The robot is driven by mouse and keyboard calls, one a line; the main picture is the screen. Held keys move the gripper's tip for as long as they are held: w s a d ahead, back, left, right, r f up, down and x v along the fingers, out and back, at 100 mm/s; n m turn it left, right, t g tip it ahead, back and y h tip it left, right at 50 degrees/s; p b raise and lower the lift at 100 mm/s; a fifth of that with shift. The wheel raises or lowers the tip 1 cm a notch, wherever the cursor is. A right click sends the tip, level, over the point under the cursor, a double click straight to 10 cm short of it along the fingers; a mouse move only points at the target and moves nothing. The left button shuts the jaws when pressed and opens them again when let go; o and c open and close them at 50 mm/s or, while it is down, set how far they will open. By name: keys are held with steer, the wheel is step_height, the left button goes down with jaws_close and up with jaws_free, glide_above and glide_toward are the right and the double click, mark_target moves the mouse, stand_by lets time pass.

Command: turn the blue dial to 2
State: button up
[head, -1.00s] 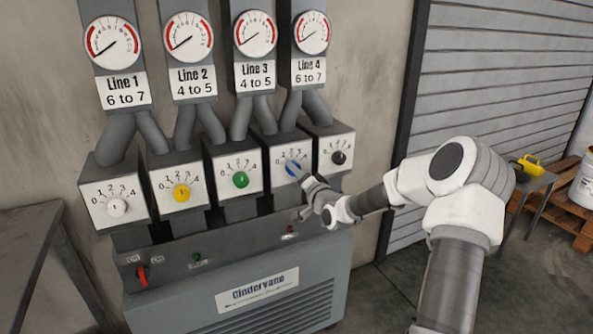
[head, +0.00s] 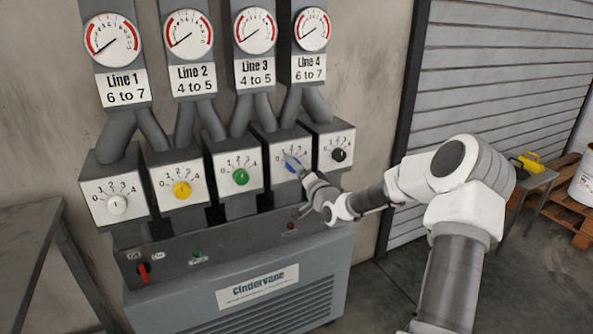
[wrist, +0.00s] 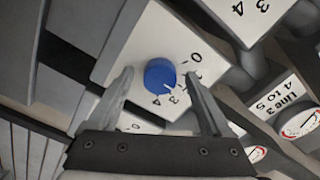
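The blue dial (head: 290,168) is on the white box under Line 4's neighbour, the fourth box from the left. In the wrist view the blue dial (wrist: 160,75) sits between my fingertips, with its white mark toward the lower right, near the 3. The 0, 3 and 4 can be read there; my right finger partly hides the scale between 0 and 3. My gripper (wrist: 159,74) is open, one finger on each side of the dial, with gaps showing. In the head view my gripper (head: 296,167) partly covers the dial and its scale.
White (head: 117,204), yellow (head: 181,190), green (head: 240,177) and black (head: 338,155) dials sit on neighbouring boxes. Gauges hang above them. A red switch (head: 143,272) is on the lower panel. A grey table (head: 30,235) stands at left; a small table (head: 537,182) stands at right.

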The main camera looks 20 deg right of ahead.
steer(key=s+p, duration=0.2)
steer(key=s, duration=1.5)
steer(key=shift+s+d, duration=0.2)
steer(key=shift+d, duration=0.1)
